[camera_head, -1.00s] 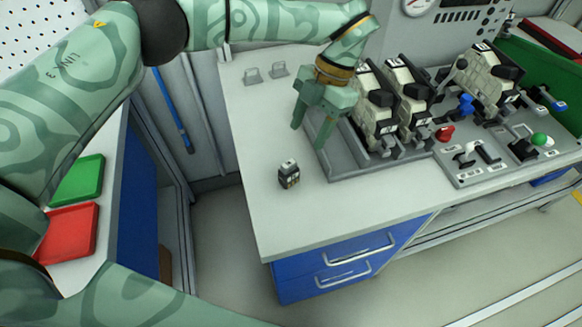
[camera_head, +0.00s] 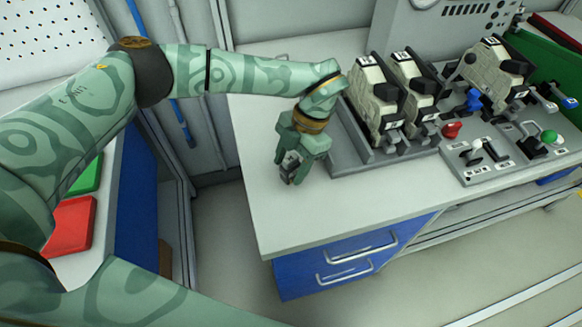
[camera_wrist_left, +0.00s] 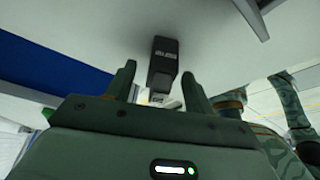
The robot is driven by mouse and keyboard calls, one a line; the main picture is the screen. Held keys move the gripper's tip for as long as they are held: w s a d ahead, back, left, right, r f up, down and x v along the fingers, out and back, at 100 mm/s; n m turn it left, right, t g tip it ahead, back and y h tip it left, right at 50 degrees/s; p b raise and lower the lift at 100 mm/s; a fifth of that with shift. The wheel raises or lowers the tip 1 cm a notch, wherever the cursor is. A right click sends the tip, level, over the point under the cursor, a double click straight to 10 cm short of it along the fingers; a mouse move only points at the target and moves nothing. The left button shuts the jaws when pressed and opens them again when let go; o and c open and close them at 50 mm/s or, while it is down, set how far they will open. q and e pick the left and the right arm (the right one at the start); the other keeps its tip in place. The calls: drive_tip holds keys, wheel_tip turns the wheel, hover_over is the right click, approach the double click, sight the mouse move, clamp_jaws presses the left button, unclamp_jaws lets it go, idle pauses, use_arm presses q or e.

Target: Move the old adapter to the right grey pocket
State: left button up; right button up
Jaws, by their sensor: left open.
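The old adapter, a small dark block with a pale top (camera_head: 291,158), stands on the light worktop (camera_head: 262,205) near its left front edge. My left gripper (camera_head: 288,170) is open around it, with a finger on either side. In the left wrist view the dark adapter (camera_wrist_left: 164,62) shows between the two spread fingers (camera_wrist_left: 160,86). Gaps show beside it there. I cannot make out the right grey pocket for sure; a grey fixture tray (camera_head: 385,161) lies to the right of the gripper. My right gripper is not in view.
Cream and black units (camera_head: 374,98) stand in the grey tray close to my left wrist. A switch panel with a red knob (camera_head: 452,130) and a green knob (camera_head: 549,136) lies further right. The worktop in front of the gripper is clear.

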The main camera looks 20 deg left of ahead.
use_arm(q)
clamp_jaws()
drive_tip(key=shift+r, duration=0.1)
